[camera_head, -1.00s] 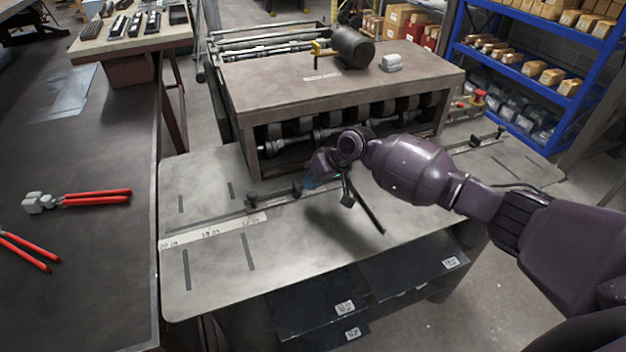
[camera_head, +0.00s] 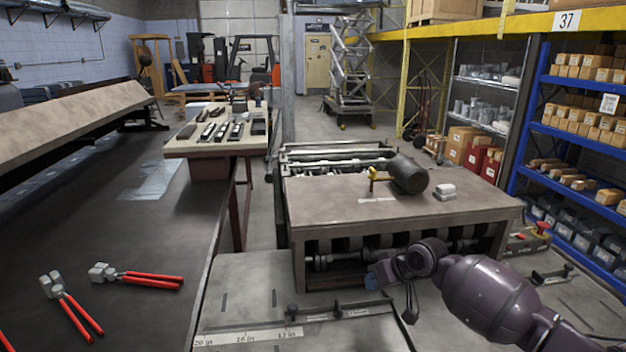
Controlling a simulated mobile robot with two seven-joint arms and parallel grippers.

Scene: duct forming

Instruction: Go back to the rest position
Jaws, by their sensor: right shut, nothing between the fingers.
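My right arm comes in from the lower right in the head view. My right gripper (camera_head: 374,281) is shut and empty, in front of the forming machine (camera_head: 330,200) and above its grey front table (camera_head: 240,290). The purple wrist and forearm hide part of the machine's rollers and the right side of the front table. My left gripper is not in view.
A dark workbench (camera_head: 120,240) on the left carries red-handled pliers (camera_head: 150,278). A small table (camera_head: 215,150) with dark tools stands behind it. Blue shelves (camera_head: 525,150) with boxes stand at the right. Open floor (camera_head: 310,125) lies beyond the machine.

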